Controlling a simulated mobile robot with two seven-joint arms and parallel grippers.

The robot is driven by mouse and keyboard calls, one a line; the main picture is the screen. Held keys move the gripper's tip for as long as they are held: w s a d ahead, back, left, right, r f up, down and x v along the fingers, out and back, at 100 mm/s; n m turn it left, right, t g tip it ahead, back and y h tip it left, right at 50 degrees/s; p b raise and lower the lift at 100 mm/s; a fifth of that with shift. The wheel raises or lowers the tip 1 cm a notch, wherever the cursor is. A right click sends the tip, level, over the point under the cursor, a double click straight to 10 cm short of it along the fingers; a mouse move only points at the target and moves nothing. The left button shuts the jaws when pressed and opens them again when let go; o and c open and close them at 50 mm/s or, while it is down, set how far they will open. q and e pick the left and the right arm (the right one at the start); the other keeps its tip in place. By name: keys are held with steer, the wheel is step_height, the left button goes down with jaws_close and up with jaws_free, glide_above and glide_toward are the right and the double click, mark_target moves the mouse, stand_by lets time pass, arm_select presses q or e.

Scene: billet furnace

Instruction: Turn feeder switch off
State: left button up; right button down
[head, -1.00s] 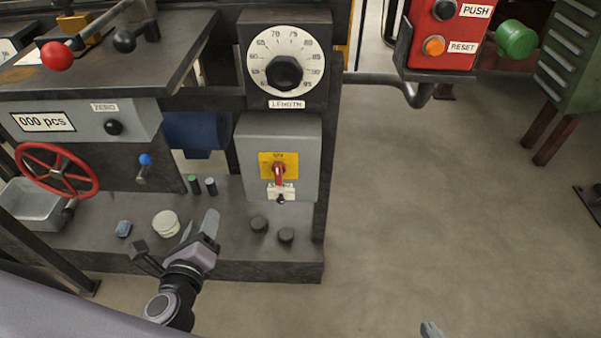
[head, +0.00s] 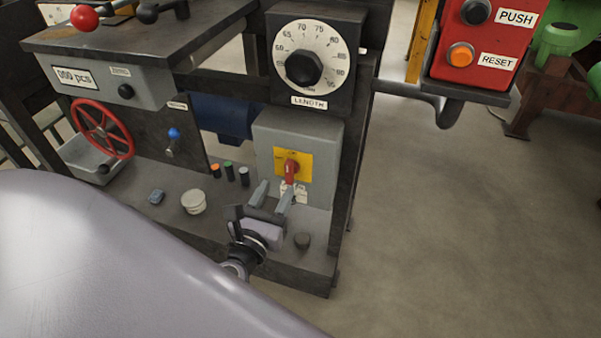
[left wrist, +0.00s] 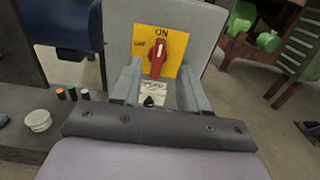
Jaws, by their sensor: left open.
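The feeder switch is a red handle (head: 291,171) on a yellow plate (head: 305,165), on the front of a grey box (head: 320,140). In the left wrist view the red handle (left wrist: 157,54) stands nearly upright, its upper end near the word ON; another label sits to its left. My left gripper (head: 272,192) is open and empty, just in front of the box and a little below the handle. In the left wrist view its two fingers (left wrist: 160,88) frame the lower box, with the handle beyond and between them. The right gripper is out of view.
The LENGTH dial (head: 304,68) hangs above the box. A red PUSH/RESET panel (head: 480,45) is at the upper right. A white round container (head: 194,202) and several small capped cylinders stand on the dark base left of the gripper. The floor at right is clear.

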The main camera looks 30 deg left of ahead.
mark_target(288, 169)
arm_select(q)
steer(key=shift+x, duration=3.55)
jaws_close()
